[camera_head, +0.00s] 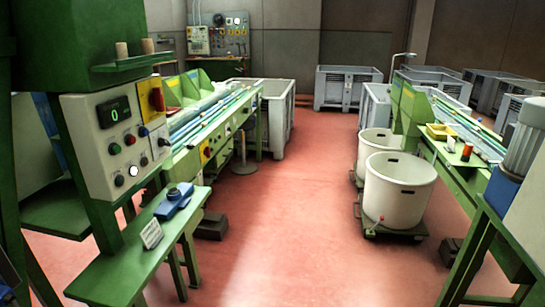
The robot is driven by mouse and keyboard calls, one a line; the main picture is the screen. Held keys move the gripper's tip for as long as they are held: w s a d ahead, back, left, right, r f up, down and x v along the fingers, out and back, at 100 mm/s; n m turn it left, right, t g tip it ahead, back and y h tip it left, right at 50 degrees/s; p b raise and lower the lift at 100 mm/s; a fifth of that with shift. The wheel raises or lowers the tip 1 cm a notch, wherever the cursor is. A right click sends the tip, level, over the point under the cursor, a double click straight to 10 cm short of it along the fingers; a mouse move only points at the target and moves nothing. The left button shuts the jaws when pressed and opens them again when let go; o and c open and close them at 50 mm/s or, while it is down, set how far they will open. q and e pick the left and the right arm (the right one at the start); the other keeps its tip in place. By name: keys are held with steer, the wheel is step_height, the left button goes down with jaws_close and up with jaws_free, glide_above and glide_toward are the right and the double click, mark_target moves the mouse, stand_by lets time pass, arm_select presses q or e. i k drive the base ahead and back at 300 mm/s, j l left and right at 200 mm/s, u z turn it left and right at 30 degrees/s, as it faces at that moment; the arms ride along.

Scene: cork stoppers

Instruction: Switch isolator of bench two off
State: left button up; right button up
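A control panel (90,158) on the green machine at the near left carries a green display, several buttons and a red handle on a yellow plate (157,98), which looks like an isolator switch. A second yellow switch (206,153) with a dark centre sits on the side of the long green bench (232,125) behind it. No bench number is readable, so I cannot tell which is bench two. The switch positions are too small to read.
A small green table (125,278) with a blue device (175,200) stands at the front left. White tubs (398,200) on wheeled bases and another green bench (455,170) stand right. Grey crates (347,90) are at the back. The red floor (290,220) between is clear.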

mark_target(207, 151)
steer(key=i+l+u, duration=0.1)
steer(key=i+u, duration=0.15)
steer(key=i, duration=0.15)
steer(key=i+l+u, duration=0.5)
steer(key=i, duration=0.2)
steer(key=i+l+u, duration=0.25)
steer(key=i+l, duration=0.25)
steer(key=i, duration=0.35)
steer(key=i+l+u, duration=0.25)
steer(key=i+l, duration=0.45)
steer(key=i, duration=0.1)
